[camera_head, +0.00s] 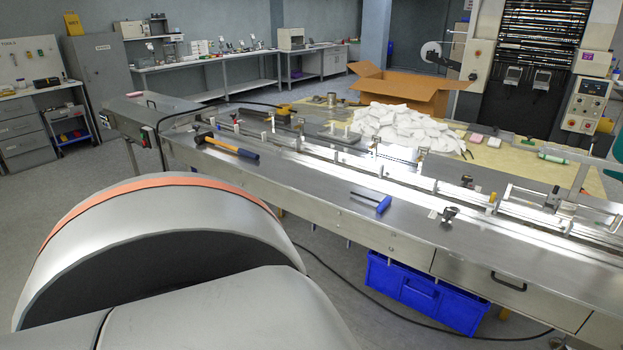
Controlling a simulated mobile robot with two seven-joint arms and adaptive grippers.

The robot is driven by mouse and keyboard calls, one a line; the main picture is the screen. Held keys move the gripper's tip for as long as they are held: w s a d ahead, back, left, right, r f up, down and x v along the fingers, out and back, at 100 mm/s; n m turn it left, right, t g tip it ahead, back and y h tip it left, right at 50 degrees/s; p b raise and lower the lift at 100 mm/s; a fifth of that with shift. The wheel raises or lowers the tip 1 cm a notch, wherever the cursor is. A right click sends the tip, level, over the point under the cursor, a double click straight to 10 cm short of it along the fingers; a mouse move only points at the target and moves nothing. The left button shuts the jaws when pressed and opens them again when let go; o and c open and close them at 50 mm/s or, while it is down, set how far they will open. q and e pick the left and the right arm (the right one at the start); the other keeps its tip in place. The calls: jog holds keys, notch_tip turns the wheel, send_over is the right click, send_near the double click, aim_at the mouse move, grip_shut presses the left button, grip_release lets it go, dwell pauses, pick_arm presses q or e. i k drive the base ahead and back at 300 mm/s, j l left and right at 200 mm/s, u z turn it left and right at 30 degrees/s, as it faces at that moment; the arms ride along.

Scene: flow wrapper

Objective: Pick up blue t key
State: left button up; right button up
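The blue T key (383,204) lies on the steel top of the flow wrapper (310,190), close to its front edge. Its blue handle is at the right, and its thin dark shaft points left. My arm's large grey links fill the lower left of the head view, well in front of the key and apart from it. Neither of my grippers is in view.
A small metal part (449,213) stands right of the key. Guide rails run behind it. A blue crate (425,292) sits below. White packets (398,124) lie behind.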

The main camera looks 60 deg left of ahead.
aim_at(383, 205)
jog(key=u, duration=1.5)
